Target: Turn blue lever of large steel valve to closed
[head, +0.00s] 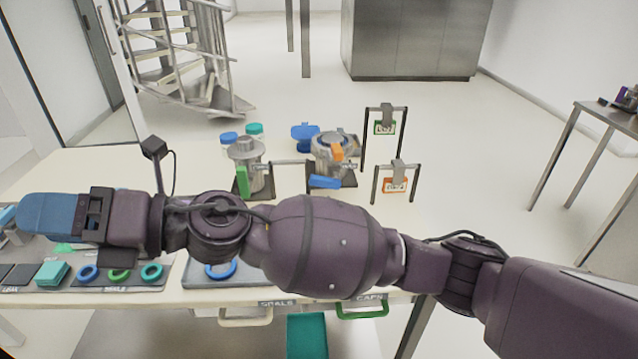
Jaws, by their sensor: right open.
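A steel valve (333,166) with a blue lever (324,182) and an orange part (337,151) stands on a dark base towards the back of the table. The blue lever lies roughly level across its front. A second steel valve (246,152) with an upright green lever (242,181) stands to its left. My right arm reaches from the right across the front of the table. My right gripper (45,216) is at the far left, with blue at its tip end, open and well away from the blue lever. My left gripper does not show.
Two hanging signs on frames, one green (384,128) and one orange (396,185), stand right of the valves. Blue (229,138) and teal (254,129) jars and a blue object (304,134) stand behind. Rings (119,274) and blocks (52,273) lie at front left.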

